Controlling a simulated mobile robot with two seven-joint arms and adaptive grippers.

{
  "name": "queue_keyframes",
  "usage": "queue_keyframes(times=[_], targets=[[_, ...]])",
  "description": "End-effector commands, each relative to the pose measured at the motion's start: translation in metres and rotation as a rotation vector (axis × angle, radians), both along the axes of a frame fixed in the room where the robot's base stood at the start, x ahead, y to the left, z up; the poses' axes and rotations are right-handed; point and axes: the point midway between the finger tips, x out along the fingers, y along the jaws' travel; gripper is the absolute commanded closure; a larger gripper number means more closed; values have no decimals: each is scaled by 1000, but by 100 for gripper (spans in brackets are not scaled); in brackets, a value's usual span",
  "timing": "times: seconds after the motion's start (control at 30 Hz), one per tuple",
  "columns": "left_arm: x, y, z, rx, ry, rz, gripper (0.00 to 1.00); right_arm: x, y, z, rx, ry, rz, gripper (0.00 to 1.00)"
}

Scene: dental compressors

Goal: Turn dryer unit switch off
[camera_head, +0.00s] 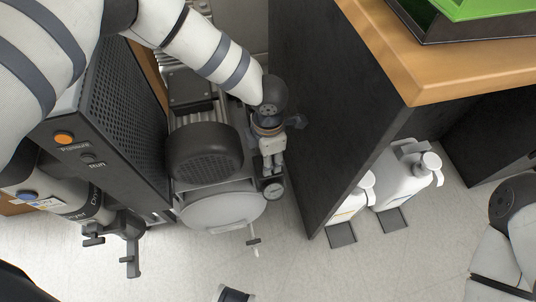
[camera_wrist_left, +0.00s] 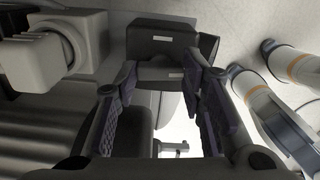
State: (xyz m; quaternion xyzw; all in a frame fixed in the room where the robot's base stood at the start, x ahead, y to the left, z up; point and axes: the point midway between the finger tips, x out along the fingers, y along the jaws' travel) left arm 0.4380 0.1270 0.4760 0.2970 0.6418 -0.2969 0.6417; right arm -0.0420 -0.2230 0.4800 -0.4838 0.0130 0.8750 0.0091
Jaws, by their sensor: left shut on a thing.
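The head view shows my left arm reaching down from the top left. My left gripper (camera_head: 268,116) is at its end, seen from behind, so its fingertips are hard to make out there. In the left wrist view the two fingers of the left gripper (camera_wrist_left: 162,78) close on a dark block (camera_wrist_left: 162,44) with small pale labels, which I take to be the switch part. I cannot tell whether it is on or off. White fittings (camera_head: 271,160) sit just below the gripper in the head view.
A round gauge (camera_head: 273,189) and a dark motor (camera_head: 204,152) are close by the gripper. A perforated panel (camera_head: 118,108) with an orange button stands left. A dark cabinet side (camera_head: 318,125) stands close on the right, with white bottles (camera_head: 405,182) beyond. The floor in front is mostly clear.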

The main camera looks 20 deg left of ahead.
Motion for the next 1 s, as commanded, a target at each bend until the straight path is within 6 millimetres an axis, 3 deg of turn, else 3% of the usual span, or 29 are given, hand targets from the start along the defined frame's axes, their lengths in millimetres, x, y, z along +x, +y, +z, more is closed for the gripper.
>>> queue_keyframes(times=[0.3,0.83,0.87,0.93,1.0], targets=[[1,0,0,0,-1,-105,91,0,0,1,0,-1,0,37],[1,0,0,1,-2,-127,91,0,0,1,0,-1,0,37],[1,0,0,1,-2,-127,61,0,0,1,0,-1,0,37],[1,0,0,0,-1,-127,45,0,0,1,0,-1,0,37],[1,0,0,0,-1,-126,43,0,0,1,0,-1,0,37]])
